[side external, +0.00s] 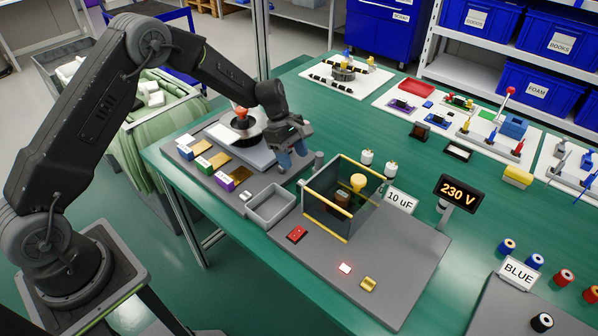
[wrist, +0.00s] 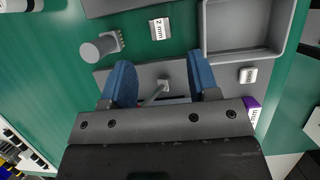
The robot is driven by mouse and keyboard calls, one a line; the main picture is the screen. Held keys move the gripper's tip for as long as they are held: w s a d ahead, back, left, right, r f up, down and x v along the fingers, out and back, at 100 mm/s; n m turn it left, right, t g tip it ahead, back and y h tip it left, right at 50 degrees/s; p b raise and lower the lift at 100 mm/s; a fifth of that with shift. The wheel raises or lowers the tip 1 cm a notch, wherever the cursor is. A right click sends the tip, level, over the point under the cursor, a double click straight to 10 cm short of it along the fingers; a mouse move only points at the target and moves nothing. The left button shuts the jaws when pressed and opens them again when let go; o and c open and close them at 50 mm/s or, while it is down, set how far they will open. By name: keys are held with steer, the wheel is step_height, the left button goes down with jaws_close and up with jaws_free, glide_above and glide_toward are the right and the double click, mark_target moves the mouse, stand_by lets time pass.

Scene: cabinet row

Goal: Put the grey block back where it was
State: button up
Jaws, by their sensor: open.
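My gripper (side external: 292,160) is over the grey base panel, left of the glass-walled box. In the wrist view its two blue fingers (wrist: 160,82) stand apart. A small light-grey block (wrist: 164,84) with a thin stem shows between them; I cannot tell how far below it lies or whether it is the task's block. A grey cylinder (wrist: 98,48) with a toothed end lies on the green table beyond the left finger. A "2 mm" label (wrist: 160,28) lies near it. Nothing is seen held.
A grey open tray (side external: 270,207) sits left of the glass-walled box (side external: 343,231). Labelled coloured blocks (side external: 224,184) and brass plates are at left. The 230 V display (side external: 460,193) stands right. A red switch (side external: 297,233) and yellow part (side external: 369,284) lie in front.

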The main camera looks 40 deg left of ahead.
steer(key=shift+v, duration=1.55)
steer(key=s+d+r+m+t+y, duration=0.1)
steer(key=s+r+m, duration=0.4)
steer(key=r, duration=0.4)
steer(key=s+d+r+m+t+y, duration=0.1)
steer(key=s+r+m, duration=0.3)
steer(key=s+r, duration=0.5)
steer(key=s+r+m+t+y, duration=0.1)
steer(key=s+m, duration=0.3)
steer(key=s, duration=0.5)
steer(key=s+r+m+t+y, duration=0.1)
steer(key=s+r+m+t, duration=0.1)
steer(key=s+m, duration=0.3)
steer(key=shift+s+a+r+t+y, duration=0.25)
steer(key=shift+s+r, duration=0.5)
steer(key=shift+s, duration=1.3)
